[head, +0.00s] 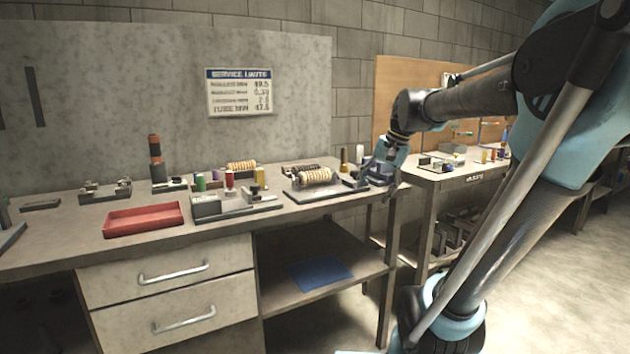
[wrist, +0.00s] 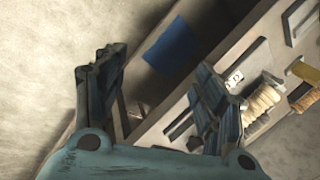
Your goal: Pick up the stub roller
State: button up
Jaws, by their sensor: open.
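A pale ribbed roller (head: 316,177) lies on a dark fixture near the right end of the bench; I cannot tell for certain that it is the stub roller. In the wrist view a pale ribbed roller (wrist: 262,101) shows at the right, beyond the right finger. My gripper (wrist: 160,92) is open, with nothing between its fingers. In the head view my gripper (head: 372,172) is at the bench's right end, right of the roller and apart from it. Its fingertips are hard to make out there.
The bench (head: 75,219) also holds a red tray (head: 143,220), a grey block fixture (head: 235,203), coloured spools and a dark-and-orange cylinder (head: 156,158). A blue sheet (head: 320,273) lies on the lower shelf. A second bench (head: 450,179) stands right, past a gap.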

jog(key=w+a+r+m+y, duration=0.2)
jog(key=w+a+r, duration=0.35)
jog(key=w, duration=0.35)
jog(key=w+a+r+m+y, duration=0.1)
jog(key=w+a+r+m, duration=0.2)
jog(key=w+a+r, duration=0.35)
send_near(318, 171)
jog(key=shift+g, duration=0.3)
jog(key=x, duration=0.5)
jog(key=shift+w+a+r, duration=0.2)
jog(key=shift+w+a, duration=0.05)
jog(key=shift+w, duration=0.1)
jog(key=shift+d+f+x, duration=0.1)
jog(key=shift+d+x, duration=0.1)
jog(key=shift+x, duration=1.25)
jog(key=shift+d+f+x, duration=0.15)
jog(key=shift+x, duration=1.3)
jog(key=shift+s, duration=0.15)
grip_shut()
jog(key=shift+r, duration=0.1)
